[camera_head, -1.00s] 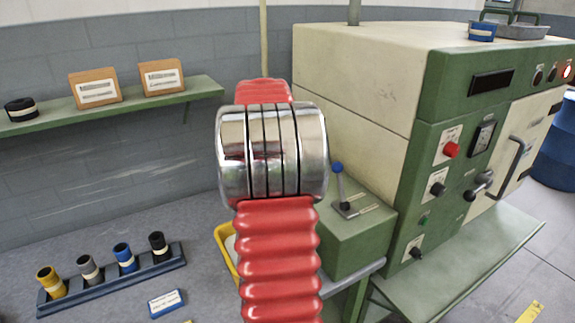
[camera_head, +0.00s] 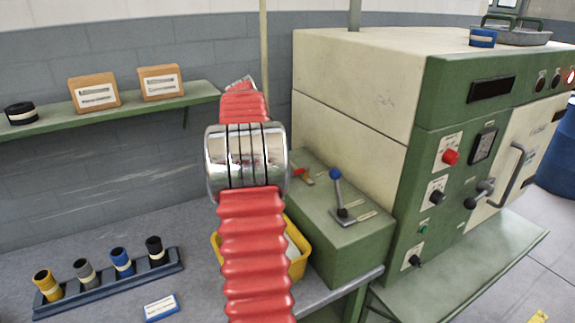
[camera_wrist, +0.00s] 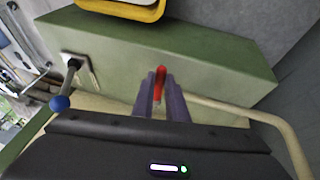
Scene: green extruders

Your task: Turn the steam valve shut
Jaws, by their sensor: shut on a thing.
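The steam valve's red handle (camera_head: 302,174) shows on top of the green box, just right of my arm's silver joint. In the wrist view the red handle (camera_wrist: 160,82) stands between the two purple-grey fingers of my gripper (camera_wrist: 159,88). The fingers are shut on it. The valve's lower part is hidden by the fingers in the wrist view. My gripper does not show clearly in the head view, where my red arm covers that area.
A blue-knobbed lever (camera_head: 337,187) stands on the same green box (camera_head: 345,240), close to the valve; its knob also shows in the wrist view (camera_wrist: 60,102). A yellow bin (camera_head: 298,268) sits beside the box. The big machine (camera_head: 365,95) rises behind.

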